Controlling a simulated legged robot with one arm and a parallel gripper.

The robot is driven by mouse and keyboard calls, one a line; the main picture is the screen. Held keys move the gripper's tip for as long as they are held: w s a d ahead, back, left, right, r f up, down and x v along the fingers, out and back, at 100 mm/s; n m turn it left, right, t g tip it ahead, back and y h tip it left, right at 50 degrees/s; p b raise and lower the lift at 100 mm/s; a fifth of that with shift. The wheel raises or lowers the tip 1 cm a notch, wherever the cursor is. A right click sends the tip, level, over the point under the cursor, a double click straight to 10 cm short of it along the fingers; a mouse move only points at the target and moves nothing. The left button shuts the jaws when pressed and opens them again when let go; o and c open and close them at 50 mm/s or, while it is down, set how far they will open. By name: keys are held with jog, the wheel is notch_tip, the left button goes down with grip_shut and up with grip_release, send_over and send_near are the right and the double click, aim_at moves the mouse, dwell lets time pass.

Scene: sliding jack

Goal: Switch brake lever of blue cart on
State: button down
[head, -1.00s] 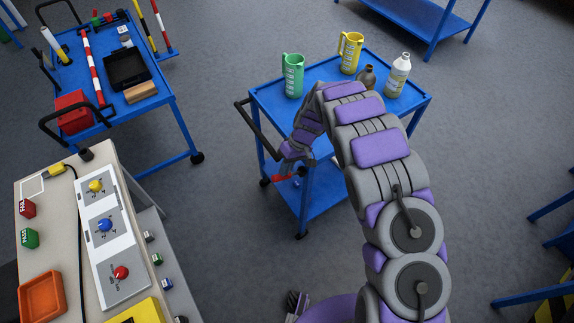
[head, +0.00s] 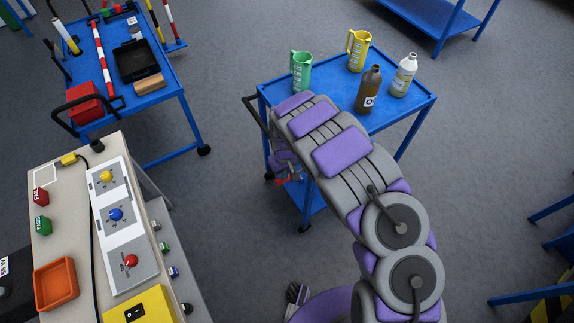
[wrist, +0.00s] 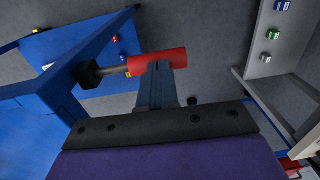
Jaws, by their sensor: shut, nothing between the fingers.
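The blue cart (head: 327,77) stands at centre in the head view, with jugs and bottles on top. Its brake lever (head: 281,182) shows as a small red piece low at the cart's left end, partly behind my arm. In the wrist view the lever's red grip (wrist: 148,64) sits on a grey rod from a black hub on the blue frame. My gripper (wrist: 168,72) is shut and empty. In the head view the fingers are hidden by my arm.
A control desk (head: 75,215) with knobs and an orange tray (head: 56,284) stands at the left. A second blue cart (head: 150,105) with tools is behind it. Another blue cart (head: 425,14) is at the top right. Grey floor is clear between them.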

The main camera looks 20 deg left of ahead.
aim_at(281, 181)
jog(key=shift+s+a+f+p, duration=0.1)
jog(key=shift+s+f+p, duration=0.05)
jog(key=shift+f+p, duration=0.3)
jog(key=shift+s+a+f+p, duration=0.1)
jog(key=shift+f+p, duration=0.1)
jog(key=shift+f, duration=0.3)
jog(key=shift+s+f+p, duration=0.15)
jog(key=shift+f+p, duration=0.3)
jog(key=shift+f, duration=0.85)
jog(key=shift+s+f, duration=0.1)
jog(key=shift+f, duration=0.05)
jog(key=shift+s+d+f, duration=0.1)
jog(key=shift+s+f, duration=0.05)
jog(key=shift+f, duration=0.05)
jog(key=shift+a+r+p, duration=0.25)
jog(key=shift+r+p, duration=0.2)
jog(key=shift+r, duration=0.1)
jog(key=s+a+r+p, duration=0.1)
jog(key=s+a+r, duration=0.1)
jog(key=r, duration=0.4)
jog(key=s+a+r+p, duration=0.2)
jog(key=r, duration=0.4)
